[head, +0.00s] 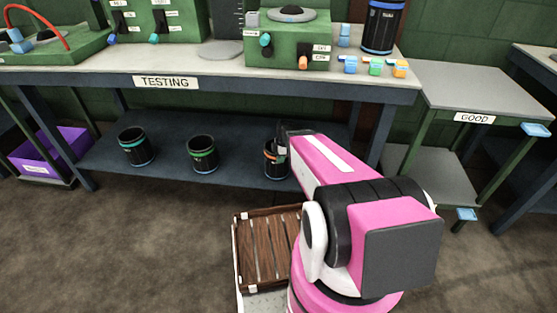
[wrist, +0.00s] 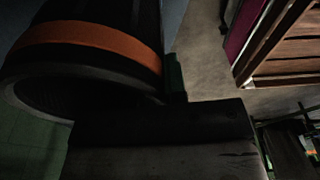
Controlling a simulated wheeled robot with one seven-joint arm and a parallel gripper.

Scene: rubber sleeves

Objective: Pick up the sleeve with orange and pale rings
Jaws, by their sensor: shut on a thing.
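The black sleeve with an orange ring (head: 271,158) is at the right of the lower shelf in the head view, partly hidden by my arm. A thin pale band shows near its base. In the wrist view the sleeve (wrist: 90,40) fills the upper left, its orange ring and dark open end close to the camera. My gripper (head: 283,143) is at its right side, shut on its wall. A jaw shows as a dark block with a green edge in the wrist view. I cannot tell whether the sleeve touches the shelf.
Two other black sleeves, one with teal rings (head: 137,147) and one with green (head: 203,153), stand left on the lower shelf (head: 170,173). The testing table (head: 130,75) overhangs them. A wooden slatted tray (head: 240,250) is below my arm. The GOOD table (head: 460,85) stands right.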

